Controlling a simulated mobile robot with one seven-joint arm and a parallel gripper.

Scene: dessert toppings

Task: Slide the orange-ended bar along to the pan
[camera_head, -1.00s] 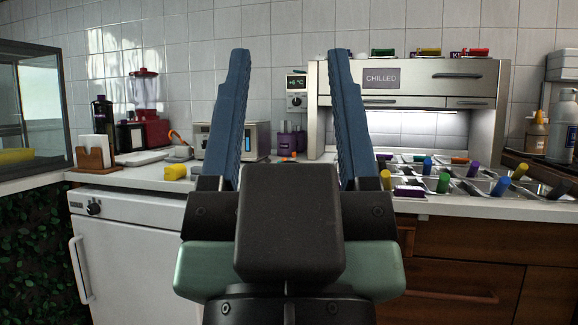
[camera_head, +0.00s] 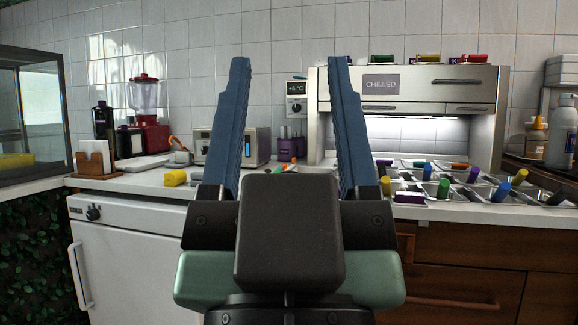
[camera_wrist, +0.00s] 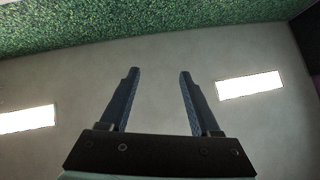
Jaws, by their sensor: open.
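My gripper (camera_head: 289,60) is open and empty, its two blue fingers upright and wide apart in front of the counter. In the wrist view my gripper (camera_wrist: 159,72) faces a plain grey surface, with nothing between the fingers. An orange-ended piece (camera_head: 458,165) lies in the group of metal pans at the right. Another small orange-ended item (camera_head: 290,167) lies on the counter, seen between the fingers. I cannot tell which is the bar. The metal pans (camera_head: 480,213) sit in rows on the right counter, apart from my gripper. Several hold coloured cylinders.
The chilled cabinet (camera_head: 420,78) stands behind the pans. Bottles (camera_head: 561,135) stand at the far right.

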